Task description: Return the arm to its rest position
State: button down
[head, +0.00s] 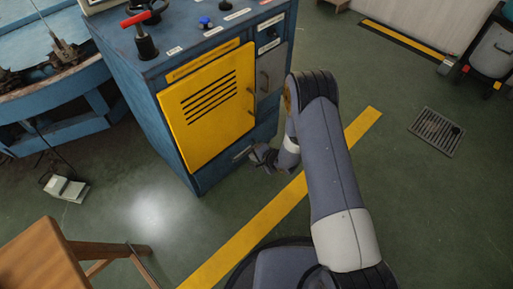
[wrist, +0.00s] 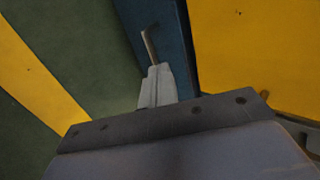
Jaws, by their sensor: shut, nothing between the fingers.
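My arm reaches forward in the head view, with my gripper (head: 262,155) low in front of the blue cabinet (head: 205,178), near its lower right part. In the wrist view my gripper (wrist: 156,84) is shut, its pale fingers together with nothing between them. A thin metal handle (wrist: 149,44) on the blue face shows just beyond the fingertips. I cannot tell whether they touch it. The cabinet's yellow door (head: 208,105) is closed, above and to the left of my gripper.
A yellow floor stripe (head: 235,238) runs under my arm. A wooden stool (head: 45,255) stands at lower left, and a blue round machine (head: 45,75) at upper left. A floor grate (head: 436,131) lies at right. The green floor on the right is mostly clear.

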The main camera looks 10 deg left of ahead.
dwell(0.4)
jog(key=b, duration=0.3)
send_near(233, 149)
notch_tip(233, 149, down, 3)
jog(key=w+a, duration=0.1)
jog(key=w+a+f, duration=0.1)
jog(key=a, duration=0.1)
jog(key=shift+b, duration=0.3)
jog(key=shift+w+a, duration=0.3)
jog(key=shift+a, duration=0.05)
jog(key=shift+r, duration=0.1)
